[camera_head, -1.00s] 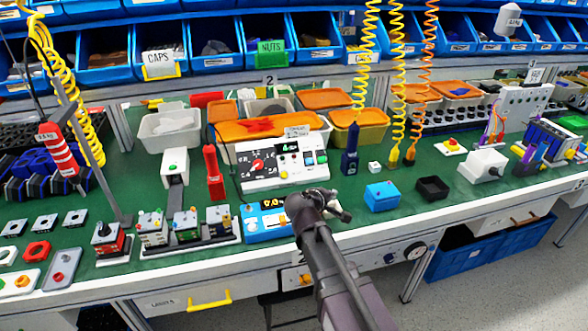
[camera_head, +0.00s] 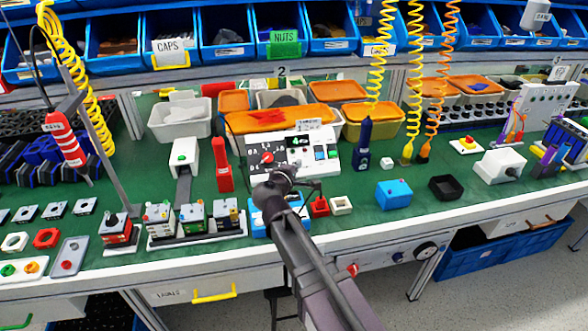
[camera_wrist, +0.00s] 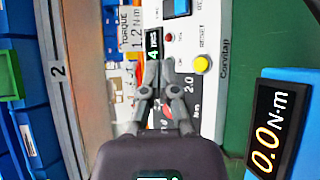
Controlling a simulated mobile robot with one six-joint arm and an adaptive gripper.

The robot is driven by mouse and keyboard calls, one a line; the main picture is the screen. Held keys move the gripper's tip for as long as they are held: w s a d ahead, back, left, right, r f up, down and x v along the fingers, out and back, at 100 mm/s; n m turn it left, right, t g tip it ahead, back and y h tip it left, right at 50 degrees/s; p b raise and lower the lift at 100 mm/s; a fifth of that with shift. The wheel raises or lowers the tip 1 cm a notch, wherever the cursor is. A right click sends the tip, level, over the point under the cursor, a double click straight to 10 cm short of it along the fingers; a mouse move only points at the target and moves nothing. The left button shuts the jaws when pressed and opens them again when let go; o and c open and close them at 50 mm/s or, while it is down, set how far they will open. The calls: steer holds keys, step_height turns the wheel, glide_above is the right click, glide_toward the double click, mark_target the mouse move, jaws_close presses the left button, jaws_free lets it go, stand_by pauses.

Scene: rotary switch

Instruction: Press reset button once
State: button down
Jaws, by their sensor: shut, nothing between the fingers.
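The yellow reset button (camera_wrist: 201,64) sits on the white control panel (camera_wrist: 213,25) in the wrist view, beside the printed word RESET. In the head view the white panel (camera_head: 325,168) stands in the middle of the bench, with a red knob (camera_head: 267,157) on its left part. My gripper (camera_wrist: 159,68) is shut and empty, in front of the panel, with its tips to the left of the yellow button in the wrist view. My gripper (camera_head: 285,175) covers the panel's lower middle in the head view, and I cannot make out the reset button there. Contact is not visible.
A blue torque meter (camera_wrist: 283,125) reading 0.0 N·m stands near the panel. Orange-lidded bins stand behind it. A dark blue tool (camera_head: 364,145) on a yellow coiled cord stands to its right.

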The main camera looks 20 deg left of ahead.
steer(key=shift+w+a+f+b, duration=0.4)
steer(key=shift+w+f+b, duration=0.3)
steer(key=shift+f+b, duration=0.15)
steer(key=shift+w+a+f+b, duration=0.45)
steer(key=shift+w+f+b, duration=0.3)
steer(key=shift+f+b, duration=0.15)
steer(key=shift+w+a+f+b, duration=0.4)
steer(key=shift+w+f+b, duration=0.3)
steer(key=shift+f+b, duration=0.15)
steer(key=shift+w+a+f+b, duration=0.3)
steer(key=shift+w+f+b, duration=0.15)
steer(key=shift+w+f, duration=0.1)
steer(key=shift+w, duration=0.1)
steer(key=shift+w+a+f+b, duration=0.15)
steer(key=shift+w+f+b, duration=0.05)
steer(key=shift+f+b, duration=0.1)
steer(key=shift+w+a+f+b, duration=0.2)
steer(key=shift+w+f+b, duration=0.05)
steer(key=shift+w+b, duration=0.05)
stand_by(0.7)
steer(key=shift+s+d+r, duration=0.1)
steer(key=shift+r, duration=0.05)
stand_by(0.3)
steer(key=shift+s+d+r+p, duration=0.25)
steer(key=shift+s+r+p, duration=0.2)
steer(key=shift+p, duration=0.15)
